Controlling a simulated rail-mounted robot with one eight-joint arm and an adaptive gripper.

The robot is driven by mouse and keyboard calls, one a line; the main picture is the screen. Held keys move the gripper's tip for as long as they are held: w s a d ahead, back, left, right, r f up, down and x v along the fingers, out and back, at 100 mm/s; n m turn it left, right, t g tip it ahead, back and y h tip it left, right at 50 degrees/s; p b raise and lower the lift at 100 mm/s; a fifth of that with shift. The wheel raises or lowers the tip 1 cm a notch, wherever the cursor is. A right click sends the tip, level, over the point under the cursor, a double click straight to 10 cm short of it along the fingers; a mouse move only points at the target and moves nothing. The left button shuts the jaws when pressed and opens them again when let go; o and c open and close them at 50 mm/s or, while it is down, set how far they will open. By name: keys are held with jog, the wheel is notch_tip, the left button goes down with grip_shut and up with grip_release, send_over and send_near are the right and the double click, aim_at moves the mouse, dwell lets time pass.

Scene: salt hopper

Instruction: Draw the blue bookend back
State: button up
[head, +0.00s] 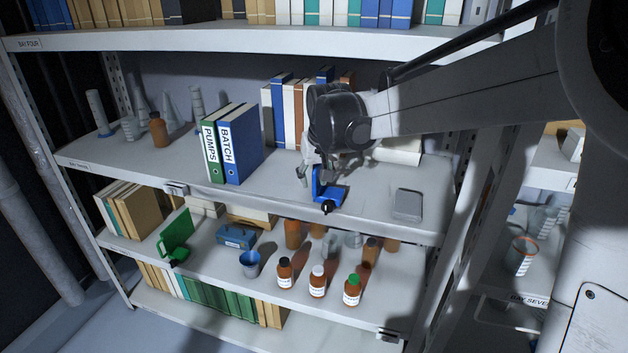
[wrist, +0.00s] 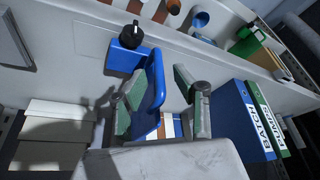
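The blue bookend (head: 329,190) stands on the middle shelf near its front edge, with a black knob (head: 327,208) on its base. In the wrist view the bookend's upright plate (wrist: 155,85) rises between the two green-padded fingers of my gripper (wrist: 158,95). The plate lies closer to the left finger, with a clear gap to the right one. My gripper (head: 318,168) is open around the plate. Whether the left finger touches it, I cannot tell. My wrist hides part of the bookend's surroundings in the head view.
Green PUMPS and blue BATCH binders (head: 240,145) stand to the left, with bare shelf between. A row of books (head: 285,110) stands behind. A grey flat box (head: 408,204) lies to the right. The lower shelf holds brown bottles (head: 317,281) and a green bookend (head: 175,236).

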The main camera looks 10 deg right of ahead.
jog(key=v, duration=1.1)
jog(key=shift+d, duration=0.1)
jog(key=s+d+f+t+b, duration=0.1)
jog(key=s+d+f, duration=0.2)
jog(key=s, duration=0.6)
jog(key=s+d+f+m+t+b, duration=0.1)
jog(key=s+d+f, duration=0.3)
jog(key=s, duration=0.6)
jog(key=s+d+f+m+b, duration=0.1)
jog(key=s+d+f+b, duration=0.1)
jog(key=s+d+f, duration=0.2)
jog(key=s+f, duration=0.3)
jog(key=s, duration=0.2)
jog(key=shift+s+d+f+t+h, duration=0.2)
jog(key=shift+s+f+t+h, duration=0.05)
jog(key=shift+t+h, duration=0.15)
